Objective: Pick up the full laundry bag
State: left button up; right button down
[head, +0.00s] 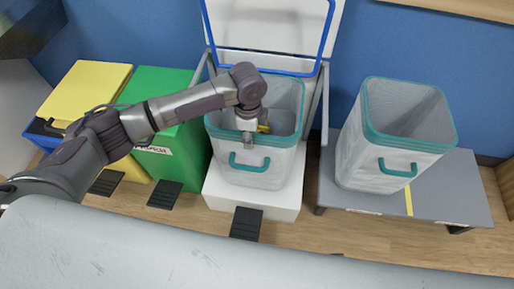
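A pale grey bag with a teal rim and a teal front handle (282,160) stands in the middle, on a white base with its lid raised behind it. A second bag of the same look (360,150) stands upright on a low grey table at the right; its visible inside looks empty. My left gripper (248,137) points down over the front part of the middle bag's opening, above its handle. Its fingers are too small to tell open from shut. A small yellowish patch shows beside it. The middle bag's contents are mostly hidden. My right gripper is out of view.
The raised white lid with a blue frame (328,40) stands behind the middle bag. Green (184,172) and yellow (92,78) bins stand at the left. The grey table (455,190) has free room right of its bag. Black pedals lie in front of the bins.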

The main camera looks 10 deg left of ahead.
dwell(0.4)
pick_arm(q)
grip_shut()
dwell(0.4)
jog(key=shift+w+r, duration=0.1)
jog(key=shift+w, duration=0.05)
